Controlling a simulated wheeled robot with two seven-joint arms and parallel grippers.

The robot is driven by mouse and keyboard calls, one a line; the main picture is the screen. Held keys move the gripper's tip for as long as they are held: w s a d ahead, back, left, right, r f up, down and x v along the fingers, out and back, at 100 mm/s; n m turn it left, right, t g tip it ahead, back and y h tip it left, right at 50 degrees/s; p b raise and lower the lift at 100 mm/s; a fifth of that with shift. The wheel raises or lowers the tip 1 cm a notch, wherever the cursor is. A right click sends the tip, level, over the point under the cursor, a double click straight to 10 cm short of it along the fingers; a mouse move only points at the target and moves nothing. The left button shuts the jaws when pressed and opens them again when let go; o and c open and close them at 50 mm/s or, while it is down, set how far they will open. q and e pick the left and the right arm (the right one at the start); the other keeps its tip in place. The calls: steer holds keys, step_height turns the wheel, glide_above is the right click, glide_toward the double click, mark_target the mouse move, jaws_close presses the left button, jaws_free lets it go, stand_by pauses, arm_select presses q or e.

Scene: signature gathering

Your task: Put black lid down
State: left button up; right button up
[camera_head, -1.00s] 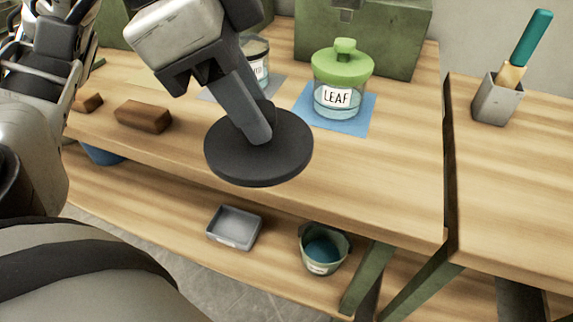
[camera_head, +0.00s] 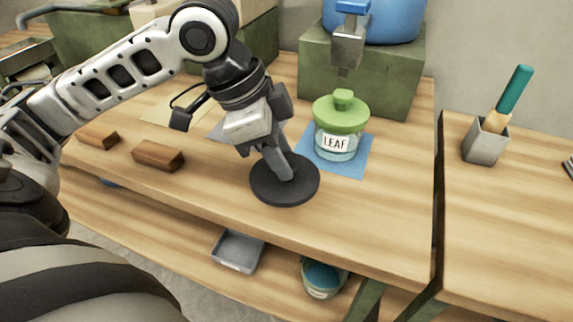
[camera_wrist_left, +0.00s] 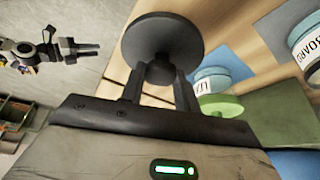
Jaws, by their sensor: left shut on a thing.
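My left gripper (camera_head: 285,174) is shut on the knob of the round black lid (camera_head: 268,191). The lid is roughly level, low over or on the front part of the wooden table; I cannot tell whether it touches. In the left wrist view the fingers (camera_wrist_left: 160,85) grip the knob and the lid's disc (camera_wrist_left: 165,35) shows beyond them. A glass jar labelled LEAF (camera_head: 336,142) with a green lid (camera_head: 341,113) stands on a blue mat just behind and right. A dark gripper shape (camera_wrist_left: 80,47), likely my right one, shows in the wrist view.
Two brown blocks (camera_head: 158,155) lie left on the table (camera_head: 380,220). A grey mat (camera_head: 222,130) lies partly behind my gripper. A green box (camera_head: 385,85) stands at the back. A grey cup with a brush (camera_head: 484,141) is on the right table. The lower shelf holds a grey tray (camera_head: 238,251) and a pot (camera_head: 323,277).

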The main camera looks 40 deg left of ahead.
arm_select(q)
steer(key=w+f, duration=0.2)
steer(key=f, duration=0.1)
steer(key=shift+w+a, duration=0.2)
steer(key=shift+a, duration=0.2)
steer(key=f, duration=0.2)
steer(key=f+b, duration=0.1)
steer(key=shift+w+a+f, duration=0.1)
steer(key=shift+w+f, duration=0.15)
steer(key=shift+f, duration=0.25)
steer(key=o, duration=0.9)
steer(key=shift+o, duration=0.2)
arm_select(e)
steer(key=shift+a+f, duration=0.15)
